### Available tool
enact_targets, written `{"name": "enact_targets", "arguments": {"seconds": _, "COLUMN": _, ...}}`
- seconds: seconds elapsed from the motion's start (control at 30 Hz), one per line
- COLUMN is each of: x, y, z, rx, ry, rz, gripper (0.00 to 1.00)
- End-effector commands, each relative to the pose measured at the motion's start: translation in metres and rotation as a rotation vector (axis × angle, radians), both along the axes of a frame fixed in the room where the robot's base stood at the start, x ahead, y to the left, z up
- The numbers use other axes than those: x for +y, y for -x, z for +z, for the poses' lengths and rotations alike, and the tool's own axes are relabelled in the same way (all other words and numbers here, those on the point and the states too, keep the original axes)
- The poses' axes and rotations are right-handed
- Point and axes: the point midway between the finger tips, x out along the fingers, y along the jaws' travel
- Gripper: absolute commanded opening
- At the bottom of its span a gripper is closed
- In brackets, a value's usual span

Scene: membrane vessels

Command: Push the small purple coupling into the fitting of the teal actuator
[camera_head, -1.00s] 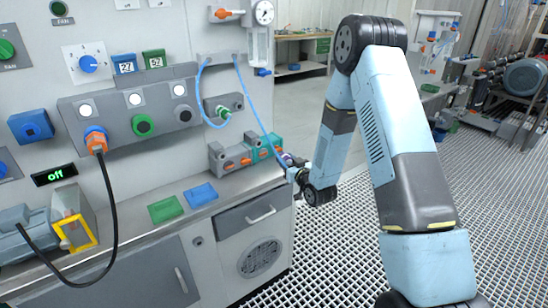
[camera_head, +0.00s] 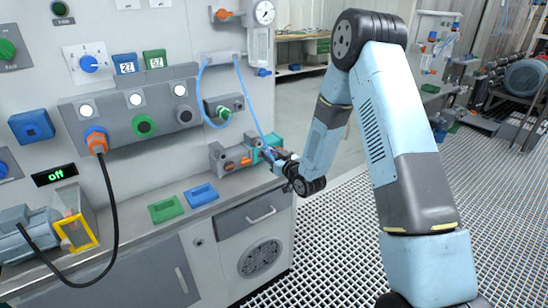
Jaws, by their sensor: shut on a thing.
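The teal actuator (camera_head: 275,140) stands at the right end of a row of blocks on the counter, its front partly covered by my gripper. My gripper (camera_head: 275,157) is at its front, shut on the small purple coupling. The coupling is too small and too covered by the jaws to make out. The thin blue hose (camera_head: 251,105) runs down from the wall panel to the jaws. I cannot tell whether the coupling touches the fitting, which is hidden.
Grey blocks (camera_head: 232,157) with orange parts stand just left of the actuator. A blue tray (camera_head: 201,195) and a green tray (camera_head: 166,209) lie on the counter (camera_head: 140,222). A black cable (camera_head: 115,215) loops at the left. The grated floor on the right is open.

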Motion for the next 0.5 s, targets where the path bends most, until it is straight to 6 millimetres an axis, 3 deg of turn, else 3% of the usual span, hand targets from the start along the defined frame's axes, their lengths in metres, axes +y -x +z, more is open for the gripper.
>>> {"name": "enact_targets", "arguments": {"seconds": 0.5, "x": 0.021, "y": -0.028, "z": 0.000, "rx": -0.001, "ry": 0.000, "rz": 0.002, "gripper": 0.00}}
